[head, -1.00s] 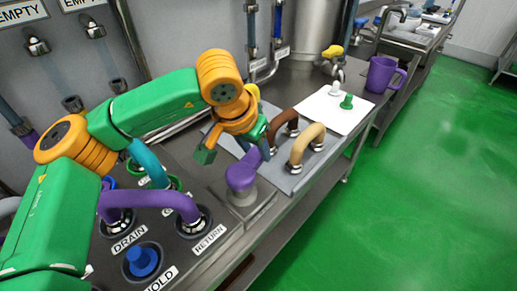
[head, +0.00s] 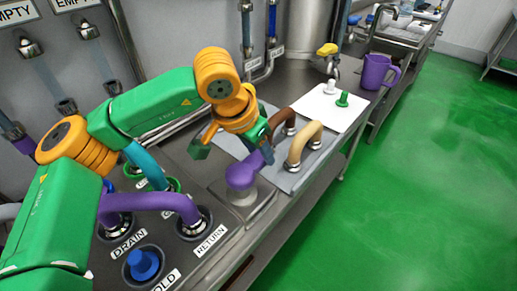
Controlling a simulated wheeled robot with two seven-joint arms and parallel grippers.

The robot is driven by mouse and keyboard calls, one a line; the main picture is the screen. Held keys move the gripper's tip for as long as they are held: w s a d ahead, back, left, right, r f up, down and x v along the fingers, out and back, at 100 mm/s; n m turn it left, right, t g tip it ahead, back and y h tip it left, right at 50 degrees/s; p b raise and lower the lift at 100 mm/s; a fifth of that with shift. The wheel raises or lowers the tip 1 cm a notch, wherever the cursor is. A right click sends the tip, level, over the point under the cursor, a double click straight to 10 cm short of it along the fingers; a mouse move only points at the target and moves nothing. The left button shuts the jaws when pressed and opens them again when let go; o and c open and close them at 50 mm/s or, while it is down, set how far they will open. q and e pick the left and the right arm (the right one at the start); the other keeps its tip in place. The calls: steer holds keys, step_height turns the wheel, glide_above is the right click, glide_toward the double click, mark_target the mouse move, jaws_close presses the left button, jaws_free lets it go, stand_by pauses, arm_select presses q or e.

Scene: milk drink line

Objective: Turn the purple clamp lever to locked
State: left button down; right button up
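The purple clamp lever (head: 242,174) sits on a grey block (head: 242,195) at the middle of the steel bench, its arm reaching up and right. My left gripper (head: 232,146) is above and behind it. Its two green fingers are wide apart, one to the left of the lever and one close to the lever arm's far end. I cannot tell whether that finger touches the lever. Nothing shows held between the fingers. My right gripper is out of view.
A brown hose (head: 283,125) and a tan hose (head: 304,143) stand just right of the lever. A purple hose (head: 150,200) joins the drain and return ports at left. A white mat (head: 327,112) with two small pegs and a purple mug (head: 377,72) are farther back.

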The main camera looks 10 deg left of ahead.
mark_target(251, 163)
arm_select(q)
steer(key=shift+c, duration=1.8)
jaws_free()
steer(key=shift+d, duration=0.1)
steer(key=v, duration=0.7)
steer(key=shift+b, duration=0.35)
